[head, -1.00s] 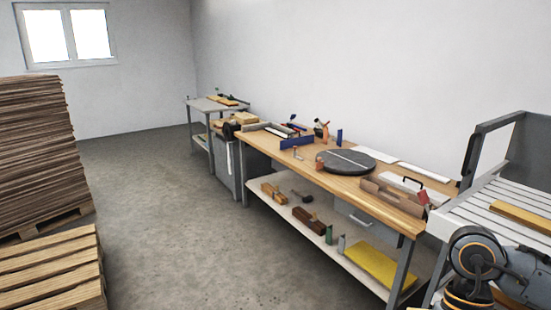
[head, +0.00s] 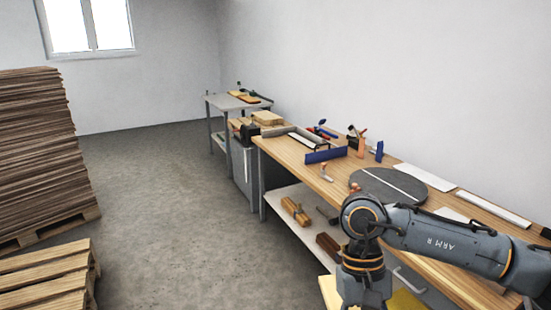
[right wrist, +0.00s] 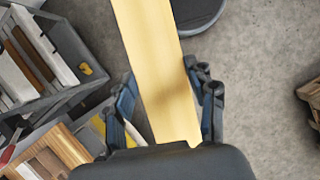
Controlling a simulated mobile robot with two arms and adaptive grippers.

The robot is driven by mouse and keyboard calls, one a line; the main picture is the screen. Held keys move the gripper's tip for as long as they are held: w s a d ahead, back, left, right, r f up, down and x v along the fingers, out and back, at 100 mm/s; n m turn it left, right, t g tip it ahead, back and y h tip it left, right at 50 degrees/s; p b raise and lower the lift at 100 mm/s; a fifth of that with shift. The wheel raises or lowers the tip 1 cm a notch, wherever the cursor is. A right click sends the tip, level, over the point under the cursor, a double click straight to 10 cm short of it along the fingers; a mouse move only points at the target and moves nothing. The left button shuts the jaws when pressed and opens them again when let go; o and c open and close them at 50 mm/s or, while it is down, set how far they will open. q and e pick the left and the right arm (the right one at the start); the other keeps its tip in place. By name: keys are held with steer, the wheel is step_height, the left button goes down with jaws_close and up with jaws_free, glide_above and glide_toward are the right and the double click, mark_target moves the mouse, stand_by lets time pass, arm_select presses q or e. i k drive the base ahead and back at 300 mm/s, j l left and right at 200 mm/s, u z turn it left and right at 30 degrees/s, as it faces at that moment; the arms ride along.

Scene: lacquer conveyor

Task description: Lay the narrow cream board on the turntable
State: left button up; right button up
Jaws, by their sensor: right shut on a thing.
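The narrow cream board (right wrist: 155,60) is between the two fingers of my right gripper (right wrist: 162,85) in the right wrist view. It runs from the gripper to the top edge of that view. My right gripper is shut on it; its far end is out of view. The turntable (head: 370,191) is a dark round disc on the wooden bench in the head view, with a thin light strip across it. My right arm stands in front of the bench, nearer than the turntable. My right gripper does not show in the head view. My left gripper is in neither view.
The wooden bench (head: 300,158) carries a blue upright plate (head: 326,155), a white sheet (head: 428,176) and a white strip (head: 494,210). A grey container (right wrist: 73,50) with strips shows in the right wrist view. Stacked boards (head: 35,150) stand left. The floor between is clear.

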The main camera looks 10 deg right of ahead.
mark_target(388, 184)
steer(key=i+l+z, duration=0.1)
steer(key=i, duration=0.95)
steer(key=i+l, duration=0.2)
steer(key=i, duration=0.8)
steer(key=i+z, duration=0.3)
steer(key=i, duration=0.25)
steer(key=i+j+z, duration=0.1)
steer(key=i+z, duration=0.25)
steer(key=i, duration=0.2)
steer(key=i+z, duration=0.6)
steer(key=z, duration=0.15)
